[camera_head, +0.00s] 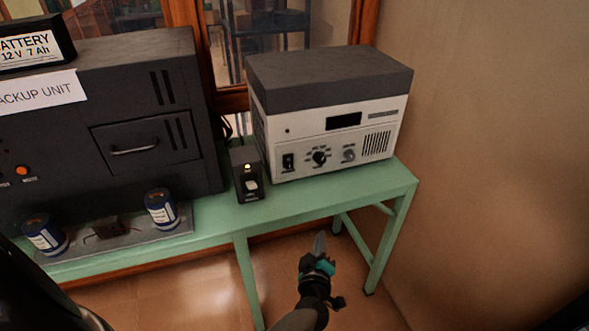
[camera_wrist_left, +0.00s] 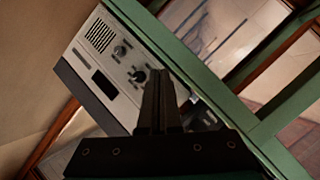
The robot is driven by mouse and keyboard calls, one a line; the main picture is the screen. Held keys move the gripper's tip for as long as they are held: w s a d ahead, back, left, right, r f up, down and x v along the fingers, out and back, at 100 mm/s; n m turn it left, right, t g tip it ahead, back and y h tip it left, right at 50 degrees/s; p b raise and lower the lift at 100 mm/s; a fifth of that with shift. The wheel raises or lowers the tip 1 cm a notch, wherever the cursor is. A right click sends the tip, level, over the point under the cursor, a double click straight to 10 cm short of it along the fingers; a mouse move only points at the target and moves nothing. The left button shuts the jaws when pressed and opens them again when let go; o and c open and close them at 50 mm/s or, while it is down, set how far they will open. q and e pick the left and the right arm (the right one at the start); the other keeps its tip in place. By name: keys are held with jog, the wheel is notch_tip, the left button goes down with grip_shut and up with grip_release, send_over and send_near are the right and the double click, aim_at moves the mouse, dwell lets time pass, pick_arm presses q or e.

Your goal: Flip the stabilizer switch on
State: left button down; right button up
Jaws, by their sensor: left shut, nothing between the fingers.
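The stabilizer appears to be the white-fronted box with a dark grey top (camera_head: 330,75) on the green table. Its front has a black rocker switch (camera_head: 288,162) at lower left, beside two knobs. I cannot tell the rocker's position. My left gripper (camera_head: 319,243) is shut and empty, in front of and below the table edge, apart from the box. In the left wrist view the shut fingers (camera_wrist_left: 158,80) overlap the front panel (camera_wrist_left: 112,65). They seem to hide the rocker there; the middle knob (camera_wrist_left: 138,76) shows beside them. My right gripper is not in view.
A small black box (camera_head: 246,188) with a lit lamp and a light switch stands left of the stabilizer. A large dark backup unit (camera_head: 60,120) and two blue cans (camera_head: 161,210) are further left. The green table (camera_head: 330,196) has a clear front strip.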

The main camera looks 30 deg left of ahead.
pick_arm(q)
jog(key=w+a+r+n+g+y, duration=0.2)
jog(key=r+n, duration=0.4)
jog(key=w+a+r+n+g+y, duration=0.1)
jog(key=a+r+n+g+y, duration=0.2)
jog(key=r+n, duration=0.3)
jog(key=shift+w+a+r+n+p, duration=0.25)
jog(key=shift+w+n+p, duration=0.15)
jog(key=shift+n, duration=0.4)
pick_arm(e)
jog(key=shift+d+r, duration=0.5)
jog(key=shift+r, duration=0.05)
pick_arm(q)
jog(key=shift+f, duration=0.1)
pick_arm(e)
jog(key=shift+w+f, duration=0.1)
